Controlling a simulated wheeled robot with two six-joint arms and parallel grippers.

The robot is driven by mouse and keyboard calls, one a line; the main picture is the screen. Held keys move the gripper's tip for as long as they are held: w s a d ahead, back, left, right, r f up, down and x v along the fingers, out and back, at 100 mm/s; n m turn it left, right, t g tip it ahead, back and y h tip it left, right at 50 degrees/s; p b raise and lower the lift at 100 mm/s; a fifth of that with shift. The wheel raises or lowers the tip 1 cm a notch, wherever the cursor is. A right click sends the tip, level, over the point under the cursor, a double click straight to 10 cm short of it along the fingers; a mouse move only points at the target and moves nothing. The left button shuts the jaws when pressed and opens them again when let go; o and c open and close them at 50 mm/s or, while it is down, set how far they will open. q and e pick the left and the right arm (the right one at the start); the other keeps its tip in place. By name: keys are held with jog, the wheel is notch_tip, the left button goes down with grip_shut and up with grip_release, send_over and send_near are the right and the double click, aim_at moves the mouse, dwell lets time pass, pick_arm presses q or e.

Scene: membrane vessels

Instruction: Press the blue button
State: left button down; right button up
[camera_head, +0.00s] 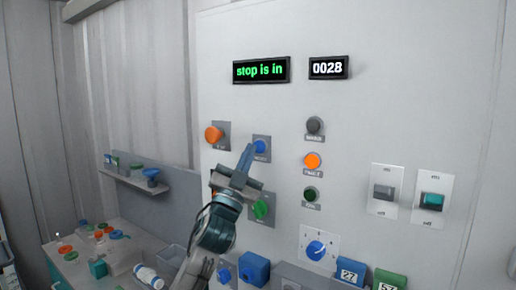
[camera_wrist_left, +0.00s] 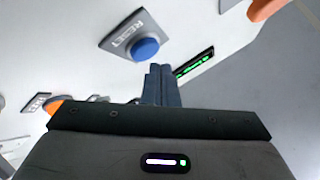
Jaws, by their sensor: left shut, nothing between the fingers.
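The blue button (camera_head: 260,146) sits on a grey plate on the upright white panel. In the left wrist view the blue button (camera_wrist_left: 145,48) shows whole, on a plate marked RESET. My left gripper (camera_head: 249,150) is shut and empty, its fingers pointing up at the panel just left of the button. In the left wrist view the fingertips (camera_wrist_left: 160,70) lie just below and right of the button. I cannot tell how far they are from the panel; no contact is visible. My right gripper is not in view.
An orange knob (camera_head: 213,134) is up and left of the button, and a green button (camera_head: 262,209) is below it. A display (camera_head: 261,70) reads "stop is in". A blue dial (camera_head: 316,250) and two rocker switches are to the right. A cluttered bench (camera_head: 135,240) stands lower left.

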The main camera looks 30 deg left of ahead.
pick_arm(q)
jog(key=shift+w, duration=0.4)
jog(key=shift+w, duration=0.35)
dwell(0.7)
jog(key=shift+s, duration=0.15)
jog(key=shift+s+b, duration=0.3)
jog(key=shift+s, duration=0.3)
